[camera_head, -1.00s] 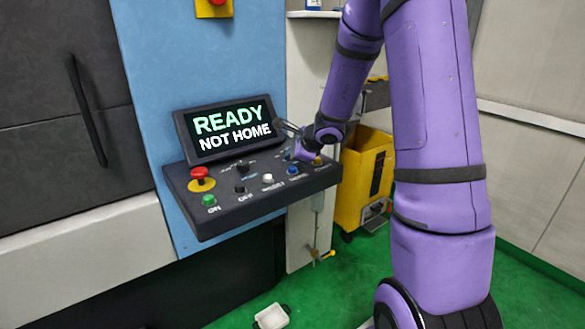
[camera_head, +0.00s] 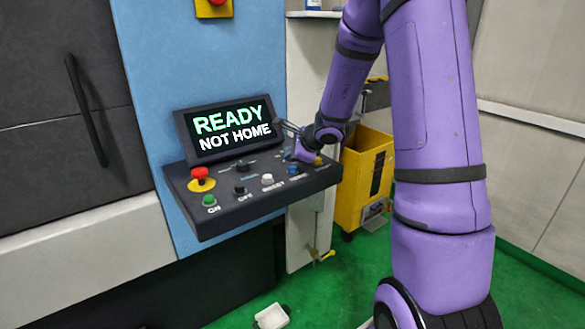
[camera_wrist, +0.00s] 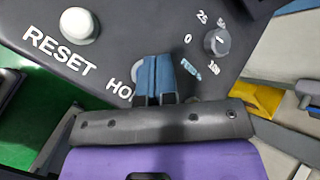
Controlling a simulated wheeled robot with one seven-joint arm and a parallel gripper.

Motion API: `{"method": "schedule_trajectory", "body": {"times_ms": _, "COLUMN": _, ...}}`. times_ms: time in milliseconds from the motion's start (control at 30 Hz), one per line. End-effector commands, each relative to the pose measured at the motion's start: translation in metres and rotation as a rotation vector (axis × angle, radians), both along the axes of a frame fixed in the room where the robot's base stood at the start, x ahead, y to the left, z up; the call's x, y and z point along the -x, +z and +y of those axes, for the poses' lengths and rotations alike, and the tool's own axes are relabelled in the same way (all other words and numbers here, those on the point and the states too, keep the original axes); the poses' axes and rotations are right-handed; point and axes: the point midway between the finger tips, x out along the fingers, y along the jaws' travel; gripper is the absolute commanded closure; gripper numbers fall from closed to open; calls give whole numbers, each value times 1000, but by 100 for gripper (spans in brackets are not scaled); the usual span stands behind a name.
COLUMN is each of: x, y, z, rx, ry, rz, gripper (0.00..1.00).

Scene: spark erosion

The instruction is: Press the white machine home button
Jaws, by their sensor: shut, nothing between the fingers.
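The white home button (camera_wrist: 138,72) shows as a pale round edge beside my blue fingertips in the wrist view. My fingers hide most of it and part of its HOME label (camera_wrist: 120,91). My gripper (camera_wrist: 156,62) is shut and empty, with its tips over or against the button; I cannot tell whether they touch it. In the head view my gripper (camera_head: 292,169) is low over the right part of the black control panel (camera_head: 245,213), and the home button is hidden there. The screen (camera_head: 232,130) reads READY NOT HOME.
The white RESET button (camera_wrist: 79,25) is left of my fingers, and a grey dial (camera_wrist: 217,41) is to the right. A red emergency button (camera_head: 200,173), green ON button (camera_head: 208,200) and black OFF button (camera_head: 239,189) are further left. A yellow bin (camera_head: 362,190) stands behind.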

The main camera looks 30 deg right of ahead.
Motion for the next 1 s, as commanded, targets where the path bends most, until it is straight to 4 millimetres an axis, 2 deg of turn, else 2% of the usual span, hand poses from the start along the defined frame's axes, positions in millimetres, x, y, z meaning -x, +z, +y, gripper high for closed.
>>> {"method": "schedule_trajectory", "body": {"times_ms": 1000, "x": 0, "y": -8, "z": 0, "rx": 1, "ry": 1, "rz": 0, "gripper": 100}}
